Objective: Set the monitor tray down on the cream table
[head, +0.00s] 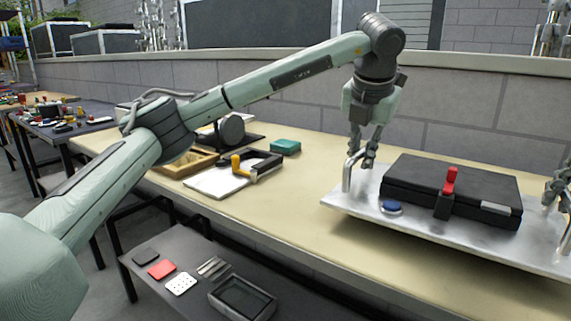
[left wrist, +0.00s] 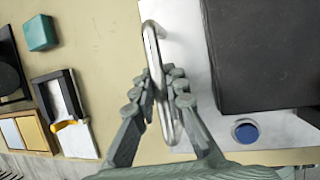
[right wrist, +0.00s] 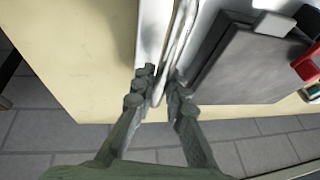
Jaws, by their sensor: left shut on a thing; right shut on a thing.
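The monitor tray (head: 345,203) is a pale metal tray with a bar handle at each end. It carries a black box (head: 455,190), a red-handled piece (head: 449,185) and a blue disc (head: 391,207). My left gripper (head: 367,160) is shut on the left handle (left wrist: 153,50), also seen in the left wrist view (left wrist: 160,95). My right gripper (head: 558,185) is shut on the right handle, as the right wrist view (right wrist: 160,90) shows. The tray is over the cream table (head: 300,200), its front edge near or past the table's front edge. I cannot tell whether it touches the table.
Left on the cream table are a teal block (head: 285,146), a black frame with a yellow handle (head: 258,165) and a wooden tray (head: 187,164). A low dark shelf (head: 195,250) in front holds small plates and a glass-topped box (head: 242,298). A grey wall (head: 440,95) stands behind.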

